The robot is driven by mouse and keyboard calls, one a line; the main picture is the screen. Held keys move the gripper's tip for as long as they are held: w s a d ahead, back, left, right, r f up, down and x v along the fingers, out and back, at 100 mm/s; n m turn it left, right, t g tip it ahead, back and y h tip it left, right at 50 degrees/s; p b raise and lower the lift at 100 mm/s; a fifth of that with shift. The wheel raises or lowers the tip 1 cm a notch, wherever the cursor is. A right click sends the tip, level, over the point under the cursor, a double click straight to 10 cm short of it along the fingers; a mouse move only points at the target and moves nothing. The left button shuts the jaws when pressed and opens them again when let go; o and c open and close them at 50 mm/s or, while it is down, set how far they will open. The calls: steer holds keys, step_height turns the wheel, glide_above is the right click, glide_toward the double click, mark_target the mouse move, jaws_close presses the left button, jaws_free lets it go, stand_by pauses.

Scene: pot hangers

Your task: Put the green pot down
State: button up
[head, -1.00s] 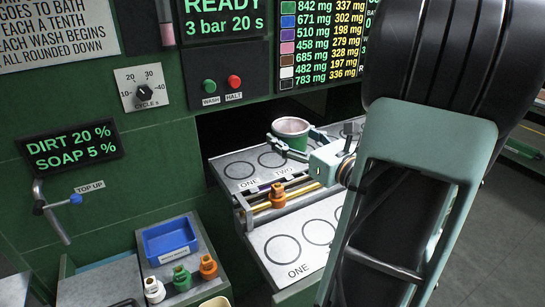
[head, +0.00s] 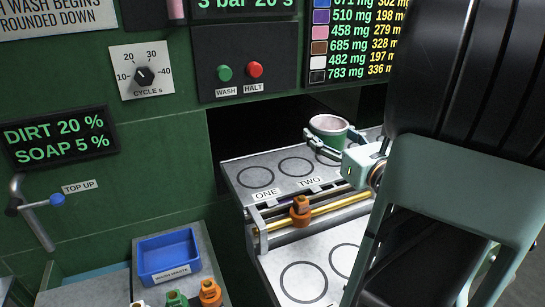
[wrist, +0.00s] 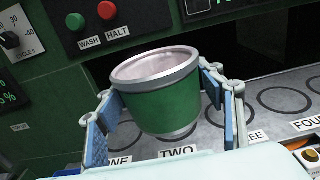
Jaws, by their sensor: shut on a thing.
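The green pot (head: 329,138) has a pale pinkish inside and a grey rim. It is upright at the rear platform, behind and right of the circle marked TWO in the head view. My gripper (head: 332,141) is shut on it, a finger on each side. In the wrist view the pot (wrist: 158,108) fills the space between the blue-padded fingers (wrist: 160,92). Its base shows just above the TWO label in that picture. I cannot tell whether the base touches the platform.
The rear platform (head: 235,172) has marked circles; ONE and TWO look empty. Yellow rails with an orange piece (head: 300,211) separate it from a front platform (head: 272,266) with more circles. The green panel wall stands behind. A blue bin (head: 168,257) is at lower left.

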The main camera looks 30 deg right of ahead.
steer(key=w+f, duration=0.2)
steer(key=w, duration=0.2)
steer(key=w+f, duration=0.3)
steer(key=w, duration=0.1)
steer(key=w+f, duration=0.3)
steer(key=w, duration=0.1)
steer(key=shift+a+f, duration=0.2)
steer(key=shift+f, duration=0.05)
steer(key=shift+w+f, duration=0.15)
steer(key=shift+f, duration=0.05)
steer(key=shift+w+f+b, duration=0.15)
steer(key=shift+f+b, duration=0.15)
steer(key=shift+f, duration=1.35)
steer(key=shift+f, duration=0.2)
steer(key=o, duration=1.3)
